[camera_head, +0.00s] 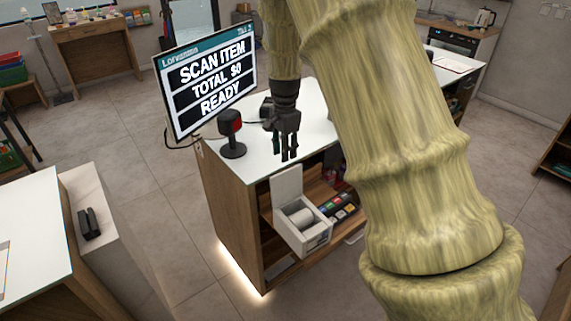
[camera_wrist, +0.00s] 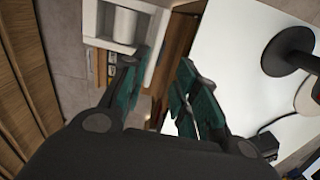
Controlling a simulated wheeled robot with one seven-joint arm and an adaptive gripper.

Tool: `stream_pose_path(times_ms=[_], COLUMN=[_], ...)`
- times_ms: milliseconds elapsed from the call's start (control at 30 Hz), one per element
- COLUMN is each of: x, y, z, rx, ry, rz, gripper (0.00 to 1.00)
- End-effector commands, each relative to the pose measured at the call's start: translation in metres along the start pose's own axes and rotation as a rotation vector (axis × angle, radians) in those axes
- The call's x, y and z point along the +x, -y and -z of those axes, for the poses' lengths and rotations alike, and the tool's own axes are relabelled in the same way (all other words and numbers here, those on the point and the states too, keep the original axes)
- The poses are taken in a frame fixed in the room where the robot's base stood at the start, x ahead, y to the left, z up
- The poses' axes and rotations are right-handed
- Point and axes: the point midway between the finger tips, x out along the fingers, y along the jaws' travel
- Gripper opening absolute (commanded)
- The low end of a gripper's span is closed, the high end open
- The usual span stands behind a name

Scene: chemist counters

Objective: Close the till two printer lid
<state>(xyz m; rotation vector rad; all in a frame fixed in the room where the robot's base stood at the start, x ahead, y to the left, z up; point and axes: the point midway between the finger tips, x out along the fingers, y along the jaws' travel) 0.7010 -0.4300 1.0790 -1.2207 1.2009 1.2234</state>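The white till printer (camera_head: 312,242) sits on a shelf in the counter's open side. Its lid (camera_head: 287,184) stands up, open, at the back left of the printer. A white paper roll (camera_head: 300,217) shows in the uncovered bay. My gripper (camera_head: 287,158) hangs fingers down near the counter edge, above and apart from the lid in the head view. In the wrist view the teal fingers (camera_wrist: 163,68) are apart with nothing between them. The printer's paper roll (camera_wrist: 122,24) is at top left there, beyond the left finger, which hides part of the printer.
A keypad with coloured keys (camera_head: 340,208) lies right of the printer. The white counter top (camera_head: 311,112) is behind my gripper, with a red-and-black scanner on a stand (camera_head: 231,130) and a till screen (camera_head: 208,78) on its left. Open floor (camera_head: 175,230) lies left of the counter.

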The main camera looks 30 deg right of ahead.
Motion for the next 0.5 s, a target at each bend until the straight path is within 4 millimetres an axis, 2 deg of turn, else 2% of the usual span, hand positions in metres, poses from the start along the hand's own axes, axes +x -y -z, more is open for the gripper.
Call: stream_pose_path(times_ms=[300,500], x=[0.045,0.063], y=[-0.001,0.0], z=[0.0,0.0], rx=[0.0,0.0], ry=[0.0,0.0], rz=[-0.002,0.0], gripper=[0.3,0.3])
